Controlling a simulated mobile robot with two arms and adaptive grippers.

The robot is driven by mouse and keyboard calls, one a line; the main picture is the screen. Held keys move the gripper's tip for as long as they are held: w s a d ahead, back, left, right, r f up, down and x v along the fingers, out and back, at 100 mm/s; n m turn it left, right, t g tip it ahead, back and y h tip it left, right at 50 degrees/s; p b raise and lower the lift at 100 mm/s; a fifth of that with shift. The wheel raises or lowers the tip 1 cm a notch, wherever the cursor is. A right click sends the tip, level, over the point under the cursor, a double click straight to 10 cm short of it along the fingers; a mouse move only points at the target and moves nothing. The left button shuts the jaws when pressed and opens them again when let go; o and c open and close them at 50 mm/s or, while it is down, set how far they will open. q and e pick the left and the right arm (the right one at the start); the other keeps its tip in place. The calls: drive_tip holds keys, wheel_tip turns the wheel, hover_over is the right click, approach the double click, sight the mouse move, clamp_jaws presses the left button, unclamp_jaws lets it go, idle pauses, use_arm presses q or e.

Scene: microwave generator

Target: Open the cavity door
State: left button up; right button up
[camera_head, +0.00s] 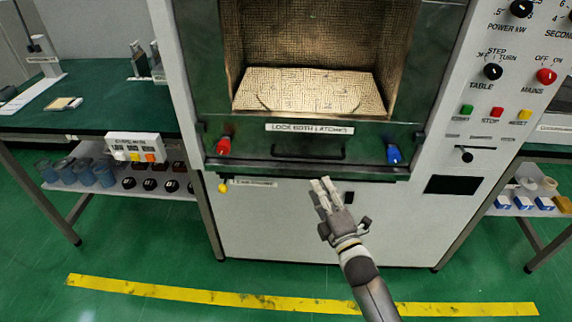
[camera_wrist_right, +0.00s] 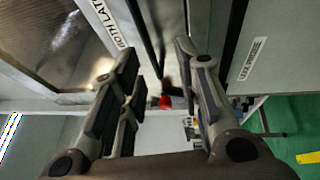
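The cavity door (camera_head: 226,150) is a dark framed panel on the white generator, with a window onto a mesh-lined cavity; it looks shut. Its black bar handle (camera_head: 308,154) sits below the "LOCK BOTH LATCHES" label. A red latch (camera_head: 223,146) is at the left and a blue latch (camera_head: 393,154) at the right. My right gripper (camera_head: 322,184) is just below the handle in the head view. In the right wrist view its fingers (camera_wrist_right: 157,58) are apart and empty, with the red latch (camera_wrist_right: 165,102) beyond them. My left gripper is out of view.
A yellow knob (camera_head: 223,187) sits below the red latch. Control knobs and buttons (camera_head: 494,112) are on the right panel. A green-topped bench (camera_head: 90,98) stands at the left, with a shelf of cups below. Green floor in front is clear, with a yellow line (camera_head: 290,300).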

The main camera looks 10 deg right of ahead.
sight(307, 157)
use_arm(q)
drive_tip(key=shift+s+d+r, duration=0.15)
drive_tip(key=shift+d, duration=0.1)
use_arm(e)
drive_tip(key=shift+w+a+r, duration=0.2)
drive_tip(key=shift+w+r, duration=0.4)
drive_tip(key=shift+w, duration=1.2)
drive_tip(key=shift+w+a+r, duration=0.2)
drive_tip(key=shift+w+r, duration=0.35)
drive_tip(key=shift+w, duration=1.2)
drive_tip(key=shift+w+a+r, duration=0.2)
drive_tip(key=shift+w+r, duration=0.4)
drive_tip(key=shift+w, duration=1.2)
drive_tip(key=shift+c, duration=0.5)
clamp_jaws()
